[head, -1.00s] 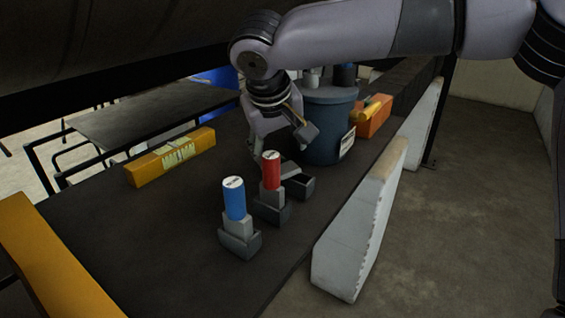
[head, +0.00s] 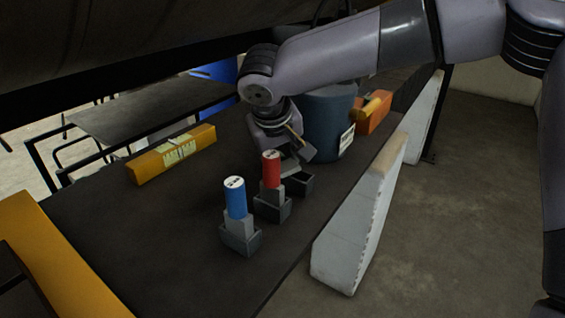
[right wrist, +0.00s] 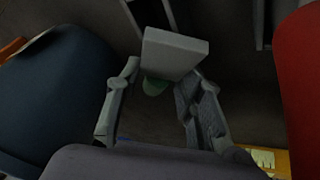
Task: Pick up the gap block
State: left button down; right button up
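The gap block, which I take to be the small grey block (head: 305,150), sits tilted at the tips of my right gripper (head: 290,148). In the right wrist view the grey block (right wrist: 175,52) lies between the two fingertips of that gripper (right wrist: 160,80), which look closed on its sides. Block and gripper are above the table, just behind the red cylinder (head: 271,168) and close over an empty dark grey holder (head: 301,186). A small green round patch (right wrist: 153,88) shows below the block. My left gripper is not in view.
A blue cylinder (head: 235,198) stands on a grey base in front. A blue-grey bucket (head: 328,115) and an orange box (head: 372,120) stand behind the gripper. A yellow bar (head: 172,156) lies at left. A white barrier (head: 358,225) runs along the table's right edge. The front table top is clear.

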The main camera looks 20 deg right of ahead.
grip_shut()
jog(key=shift+r, duration=0.1)
